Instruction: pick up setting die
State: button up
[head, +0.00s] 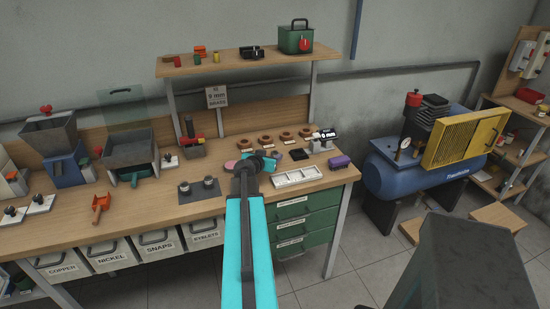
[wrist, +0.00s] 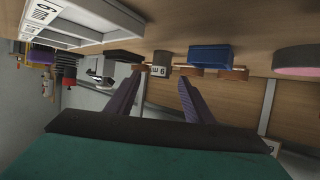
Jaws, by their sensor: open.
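My gripper (head: 245,168) reaches over the middle of the bench in the head view. In the wrist view its two dark fingers (wrist: 165,98) are apart with nothing held between them. A small grey-brown piece with an upside-down "mm" label (wrist: 161,66) shows beyond the gap, on the bench. It may be the setting die; I cannot tell for certain. Two metal cylinders (head: 209,183) stand on a dark plate (head: 188,196) left of my gripper.
A white compartment tray (head: 298,177) lies to the right, with a black block (head: 299,153) and a purple piece (head: 339,162) near it. Brown round pieces (head: 285,136) line the back. A pink disc (head: 231,165) is close to my gripper. A shelf (head: 245,64) stands above.

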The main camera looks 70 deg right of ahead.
aim_at(274, 153)
jog(key=shift+d, duration=0.2)
jog(key=shift+p+x, duration=1.2)
jog(key=shift+x, duration=0.3)
jog(key=shift+p+x, duration=0.35)
jog(key=shift+x, duration=0.6)
grip_shut()
jog(key=shift+r, duration=0.15)
